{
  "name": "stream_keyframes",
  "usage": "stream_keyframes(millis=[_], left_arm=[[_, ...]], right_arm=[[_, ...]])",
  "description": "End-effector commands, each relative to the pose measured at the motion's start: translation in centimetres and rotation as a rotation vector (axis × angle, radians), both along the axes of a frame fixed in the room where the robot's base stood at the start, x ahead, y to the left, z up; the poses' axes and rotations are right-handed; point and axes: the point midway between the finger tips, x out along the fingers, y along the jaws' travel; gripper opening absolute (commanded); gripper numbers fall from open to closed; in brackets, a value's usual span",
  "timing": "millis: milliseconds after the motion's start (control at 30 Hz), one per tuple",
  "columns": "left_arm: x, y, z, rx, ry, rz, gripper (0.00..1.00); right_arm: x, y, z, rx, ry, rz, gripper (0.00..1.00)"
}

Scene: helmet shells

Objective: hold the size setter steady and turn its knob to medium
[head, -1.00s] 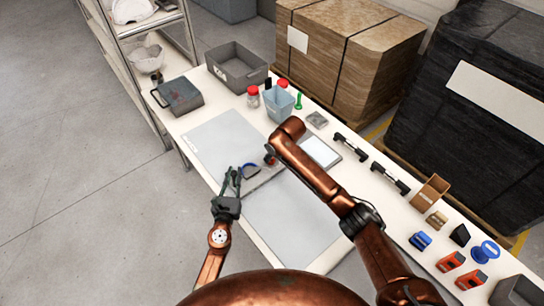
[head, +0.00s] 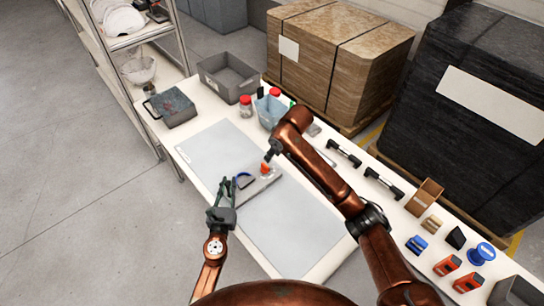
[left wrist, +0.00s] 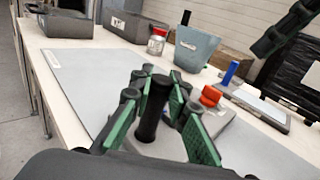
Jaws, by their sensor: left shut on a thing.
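In the left wrist view, the knob (left wrist: 210,96) and an upright blue part (left wrist: 230,73) show beyond my fingers. My left gripper (head: 222,188) is at the setter's left end; in the left wrist view its green-padded fingers (left wrist: 160,108) are shut on an upright black post (left wrist: 153,108). My right gripper (head: 270,155) is just above the knob, mostly hidden by its arm, so its jaws cannot be read.
Grey mats (head: 215,152) cover the table's near part. A light blue bin (head: 270,112), a red-lidded jar (head: 246,107) and a grey crate (head: 228,77) stand behind. Black-handled tools (head: 383,183) and orange blocks (head: 447,265) lie along the right side.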

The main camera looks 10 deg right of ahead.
Motion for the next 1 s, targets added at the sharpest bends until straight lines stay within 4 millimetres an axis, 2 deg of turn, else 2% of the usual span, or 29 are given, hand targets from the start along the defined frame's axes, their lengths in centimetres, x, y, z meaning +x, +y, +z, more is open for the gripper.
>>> stream_keyframes(millis=[267,300,567,867,1000], left_arm=[[0.0,0.0,0.0,0.0,0.0,0.0,0.0],[0.0,0.0,0.0,0.0,0.0,0.0,0.18],[0.0,0.0,0.0,0.0,0.0,0.0,0.36],[-0.2,0.1,0.0,0.0,0.0,0.0,0.36],[-1.5,0.4,-0.1,-0.001,0.002,0.001,0.36]], right_arm=[[0.0,0.0,0.0,0.0,0.0,0.0,0.26],[0.0,0.0,0.0,0.0,0.0,0.0,0.26],[0.0,0.0,0.0,0.0,0.0,0.001,0.26],[0.0,0.0,0.0,0.0,0.0,0.001,0.26],[0.0,0.0,0.0,0.0,0.0,0.001,0.26]])
